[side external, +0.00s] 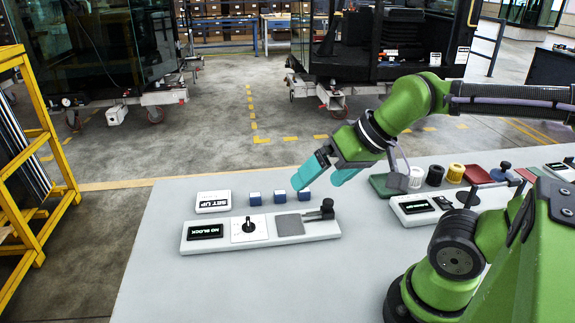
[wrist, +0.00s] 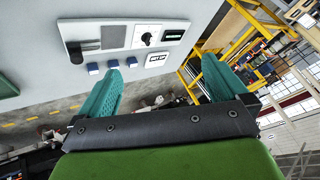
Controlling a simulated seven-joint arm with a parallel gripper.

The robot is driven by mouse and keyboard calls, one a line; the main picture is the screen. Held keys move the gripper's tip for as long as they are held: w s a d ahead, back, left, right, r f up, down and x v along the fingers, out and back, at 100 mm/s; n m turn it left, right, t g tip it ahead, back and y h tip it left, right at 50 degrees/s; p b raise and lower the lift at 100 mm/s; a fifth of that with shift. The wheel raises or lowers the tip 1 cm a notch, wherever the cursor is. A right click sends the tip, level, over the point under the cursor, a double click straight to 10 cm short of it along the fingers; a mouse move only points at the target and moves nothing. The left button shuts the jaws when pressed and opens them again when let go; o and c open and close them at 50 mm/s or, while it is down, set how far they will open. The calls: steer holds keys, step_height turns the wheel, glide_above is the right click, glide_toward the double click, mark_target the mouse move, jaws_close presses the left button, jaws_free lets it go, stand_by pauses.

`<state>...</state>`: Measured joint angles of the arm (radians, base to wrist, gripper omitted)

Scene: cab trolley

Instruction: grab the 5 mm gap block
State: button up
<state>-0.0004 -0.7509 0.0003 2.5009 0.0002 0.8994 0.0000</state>
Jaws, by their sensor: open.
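In the side view one fingertip appears close to the right block. In the wrist view the row (wrist: 113,65) lies by the left finger's tip, outside the space between the fingers.
A white panel (side external: 200,245) with a "NO BLOCK" display, a dial, a grey plate and a dark clamp lies in front of the blocks. A "SET UP" box (side external: 213,201) stands left of them. Spools (side external: 435,175) and a second panel (side external: 412,218) are at right.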

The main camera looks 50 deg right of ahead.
steer(key=c, duration=0.6)
steer(key=shift+c, duration=0.2)
steer(key=m+g+h, duration=0.2)
steer(key=m+g, duration=0.3)
steer(key=g, duration=0.2)
glide_above(280, 192)
step_height(280, 192, down, 7)
steer(key=f, duration=1.1)
steer(key=shift+s+d, duration=0.15)
steer(key=shift+s, duration=0.15)
steer(key=shift+w+a+f, duration=0.1)
steer(key=shift+w+f, duration=0.05)
steer(key=shift+f, duration=1.35)
steer(key=shift+w+a+f, duration=0.1)
steer(key=shift+w+f, duration=0.05)
steer(key=shift+f, duration=1.35)
